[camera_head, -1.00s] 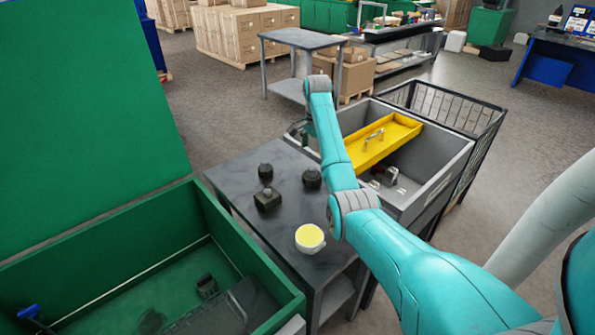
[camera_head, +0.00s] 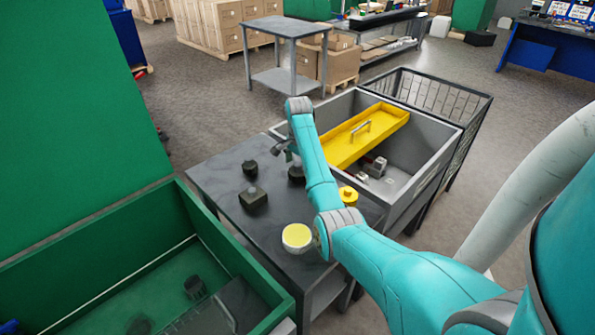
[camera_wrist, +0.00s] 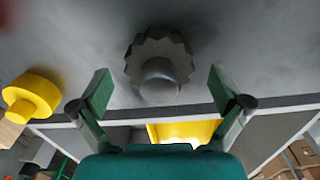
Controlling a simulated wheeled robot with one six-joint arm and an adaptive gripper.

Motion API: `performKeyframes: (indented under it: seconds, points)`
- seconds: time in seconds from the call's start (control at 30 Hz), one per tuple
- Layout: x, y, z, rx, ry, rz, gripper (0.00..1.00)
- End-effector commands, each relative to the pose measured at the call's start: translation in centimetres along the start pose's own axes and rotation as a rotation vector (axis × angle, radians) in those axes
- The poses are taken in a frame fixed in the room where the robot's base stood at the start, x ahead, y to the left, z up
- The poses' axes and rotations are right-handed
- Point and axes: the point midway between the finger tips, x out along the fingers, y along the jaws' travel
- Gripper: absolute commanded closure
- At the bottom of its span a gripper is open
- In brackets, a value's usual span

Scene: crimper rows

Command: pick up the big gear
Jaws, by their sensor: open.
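A dark grey toothed gear with a round hub (camera_wrist: 160,62) lies on the grey table in the wrist view, centred ahead of my fingertips. It appears to be the dark part (camera_head: 297,174) just under my gripper in the head view, partly covered by my arm. My gripper (camera_wrist: 161,90) is open, with one green-padded finger on each side of the gear's near part and nothing held. I cannot tell the exact height gap to the gear.
A yellow stepped part (camera_head: 348,196) is beside my arm. A grey bin (camera_head: 440,150) with a yellow tray (camera_head: 385,122) adjoins right; a green bin (camera_head: 235,255) left.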

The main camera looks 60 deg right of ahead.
Motion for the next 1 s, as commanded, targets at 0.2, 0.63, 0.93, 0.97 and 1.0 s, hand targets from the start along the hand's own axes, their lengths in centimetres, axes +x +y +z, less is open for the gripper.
performKeyframes:
  seconds: [0.2,0.63,0.93,0.97,1.0]
  points:
    - [1.41,0.37,0.20,0.003,0.001,-0.001,0.00]
    - [1.41,0.38,0.21,0.003,0.000,0.000,0.75]
    - [1.18,0.30,0.17,0.003,0.001,-0.002,0.86]
    - [1.03,0.25,0.14,0.003,0.001,-0.002,0.86]
    - [0.72,0.17,0.10,0.002,0.001,-0.002,0.86]
